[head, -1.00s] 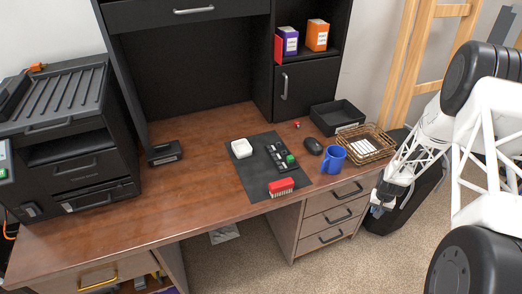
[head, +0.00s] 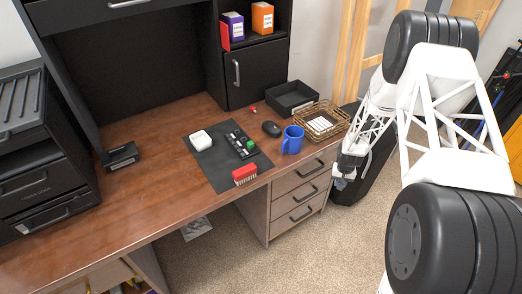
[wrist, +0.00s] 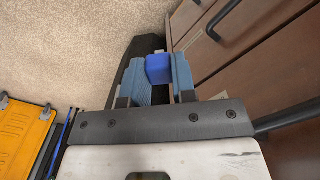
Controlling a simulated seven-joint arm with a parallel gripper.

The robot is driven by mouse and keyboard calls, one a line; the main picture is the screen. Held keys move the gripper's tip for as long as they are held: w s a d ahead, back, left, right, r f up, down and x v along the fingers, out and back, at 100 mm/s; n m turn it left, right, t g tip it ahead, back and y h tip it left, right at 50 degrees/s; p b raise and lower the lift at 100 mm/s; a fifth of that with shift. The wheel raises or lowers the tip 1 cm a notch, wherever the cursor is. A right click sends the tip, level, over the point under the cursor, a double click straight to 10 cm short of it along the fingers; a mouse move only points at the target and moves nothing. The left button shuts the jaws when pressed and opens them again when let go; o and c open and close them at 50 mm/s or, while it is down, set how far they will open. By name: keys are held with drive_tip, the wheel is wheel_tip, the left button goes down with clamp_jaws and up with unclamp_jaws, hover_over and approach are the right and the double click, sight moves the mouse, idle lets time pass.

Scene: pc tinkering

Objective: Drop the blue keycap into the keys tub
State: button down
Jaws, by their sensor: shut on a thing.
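My gripper (wrist: 159,72) is shut on the blue keycap (wrist: 158,68), which sits between the blue fingertips in the wrist view. In the head view my gripper (head: 343,174) hangs over the floor beside the desk's right end, in front of the drawers; the keycap cannot be made out there. A black open tray (head: 292,98) with a pale label stands at the back right of the desk. A small black box (head: 122,157) with a label stands at the left. The labels are too small to read, so I cannot tell which is the keys tub.
A wicker basket (head: 338,124) with white items and a blue mug (head: 292,140) stand at the desk's right edge, near a mouse (head: 271,128). A dark mat (head: 222,170) holds a small keypad (head: 241,146), a white case (head: 201,140) and a red brush-like item (head: 245,174).

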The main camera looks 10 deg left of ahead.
drive_tip(key=w+d+r+m, duration=0.25)
drive_tip(key=w+r, duration=0.25)
drive_tip(key=r, duration=0.5)
drive_tip(key=w+d+r+m, duration=0.25)
drive_tip(key=w+r, duration=0.25)
drive_tip(key=r, duration=0.5)
drive_tip(key=w+a+r, duration=0.3)
drive_tip(key=a+r, duration=0.5)
drive_tip(key=r, duration=0.1)
drive_tip(key=s+a+r+n, duration=0.1)
drive_tip(key=s+a+n, duration=0.1)
drive_tip(key=a, duration=1.2)
drive_tip(key=s+a+r+n, duration=0.1)
drive_tip(key=s+a+n, duration=0.2)
drive_tip(key=a, duration=1.1)
drive_tip(key=s+a+n, duration=0.1)
drive_tip(key=s+a, duration=0.4)
drive_tip(key=a, duration=0.4)
drive_tip(key=s+a+n, duration=0.2)
drive_tip(key=s+a, duration=0.3)
drive_tip(key=a, duration=0.5)
drive_tip(key=s+a+n, duration=0.2)
drive_tip(key=s+a, duration=0.3)
drive_tip(key=a, duration=0.4)
drive_tip(key=shift+s+a, duration=0.15)
drive_tip(key=shift+a, duration=0.2)
